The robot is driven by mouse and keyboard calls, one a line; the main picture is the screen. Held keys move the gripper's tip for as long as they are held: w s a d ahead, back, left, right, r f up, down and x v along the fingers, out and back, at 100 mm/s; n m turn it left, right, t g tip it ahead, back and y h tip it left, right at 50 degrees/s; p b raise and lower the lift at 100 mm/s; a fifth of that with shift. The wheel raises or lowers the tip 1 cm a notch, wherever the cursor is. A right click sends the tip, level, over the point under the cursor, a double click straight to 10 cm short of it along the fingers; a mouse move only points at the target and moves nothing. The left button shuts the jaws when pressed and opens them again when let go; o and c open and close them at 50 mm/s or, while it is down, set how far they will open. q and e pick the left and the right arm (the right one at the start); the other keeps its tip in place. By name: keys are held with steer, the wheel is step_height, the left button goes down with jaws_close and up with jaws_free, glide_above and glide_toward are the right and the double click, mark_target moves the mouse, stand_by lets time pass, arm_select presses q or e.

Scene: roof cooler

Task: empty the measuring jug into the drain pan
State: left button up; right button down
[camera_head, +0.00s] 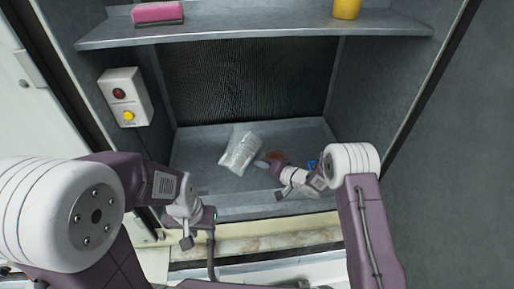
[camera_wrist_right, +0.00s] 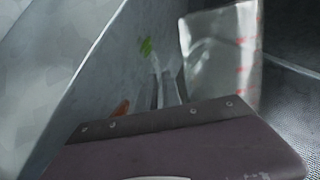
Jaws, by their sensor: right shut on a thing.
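The measuring jug (camera_head: 240,152) is a whitish, see-through vessel. It is tilted over the grey drain pan (camera_head: 197,158) on the cabinet floor. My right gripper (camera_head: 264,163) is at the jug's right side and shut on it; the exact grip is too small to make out. In the right wrist view the jug (camera_wrist_right: 222,55) shows red marks, just beyond my right fingers (camera_wrist_right: 168,90). Its contents cannot be made out. My left gripper (camera_head: 187,238) hangs in front of the cabinet, away from the jug, and its jaws are unclear.
A shelf (camera_head: 250,32) crosses above, with a pink sponge or brush (camera_head: 158,13) and a yellow cup-like thing (camera_head: 346,8). A switch box (camera_head: 125,97) is on the left wall. A reddish patch (camera_head: 277,155) and a small blue thing (camera_head: 312,164) lie near my right gripper.

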steer(key=shift+s+r+m+y+p, duration=0.1)
steer(key=shift+m+y+p, duration=0.2)
steer(key=shift+p, duration=1.15)
steer(key=shift+w, duration=0.25)
steer(key=shift+g+p, duration=0.4)
steer(key=shift+p, duration=0.2)
steer(key=shift+s+r, duration=0.1)
steer(key=shift+s+m+p, duration=0.15)
steer(key=shift+m+p, duration=0.15)
steer(key=shift+p, duration=0.05)
steer(key=shift+s+a+p, duration=0.15)
steer(key=shift+s+p, duration=0.05)
steer(key=shift+p, duration=0.15)
